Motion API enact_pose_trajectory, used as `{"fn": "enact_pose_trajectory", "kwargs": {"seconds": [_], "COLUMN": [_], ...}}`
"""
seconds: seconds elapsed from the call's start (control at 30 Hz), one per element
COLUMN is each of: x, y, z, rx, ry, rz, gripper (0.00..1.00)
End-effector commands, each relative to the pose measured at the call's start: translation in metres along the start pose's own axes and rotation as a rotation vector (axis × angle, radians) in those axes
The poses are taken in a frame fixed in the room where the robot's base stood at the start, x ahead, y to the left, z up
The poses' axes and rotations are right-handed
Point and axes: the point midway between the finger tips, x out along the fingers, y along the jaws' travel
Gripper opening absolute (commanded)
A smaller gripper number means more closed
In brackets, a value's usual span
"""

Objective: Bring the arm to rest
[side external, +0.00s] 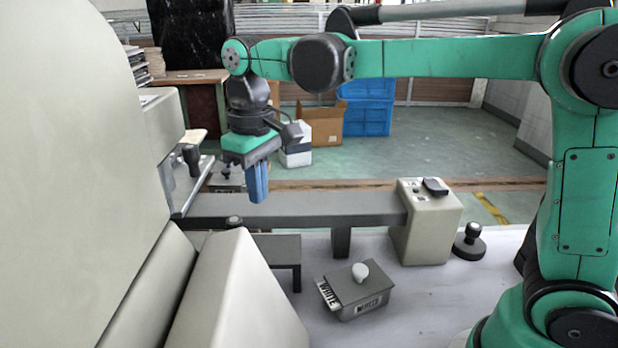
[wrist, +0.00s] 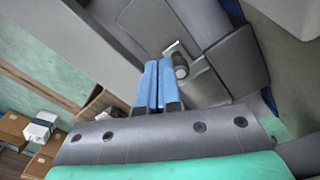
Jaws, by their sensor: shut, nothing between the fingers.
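My gripper (side external: 258,183) hangs from the green arm in the side view, with its blue fingers pointing down. The fingers are shut together with nothing between them. They are above the left part of a long grey beam (side external: 310,207), to the right of a metal bracket with a dark knob (side external: 191,157). In the wrist view the two blue fingers (wrist: 158,75) lie side by side. A knob (wrist: 180,68) on a grey panel shows just beyond and to the right of them.
A beige box with a dark switch (side external: 428,222) stands at the beam's right end. A black knob on a round base (side external: 469,241) and a small grey box with a pale knob (side external: 358,291) sit on the white table (side external: 420,310). Large beige housings (side external: 70,170) fill the left side.

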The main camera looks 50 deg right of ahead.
Motion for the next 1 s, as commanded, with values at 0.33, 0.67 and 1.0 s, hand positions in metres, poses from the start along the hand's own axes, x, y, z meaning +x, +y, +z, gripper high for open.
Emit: {"fn": "enact_pose_trajectory", "kwargs": {"seconds": [0.33, 0.67, 1.0], "x": [-0.001, 0.028, 0.044], "y": [0.019, 0.043, 0.049], "z": [0.033, 0.092, 0.107], "rx": [0.077, 0.215, 0.255], "ry": [0.173, 0.512, 0.619], "rz": [0.012, 0.06, 0.08], "gripper": [0.0, 0.0, 0.0]}}
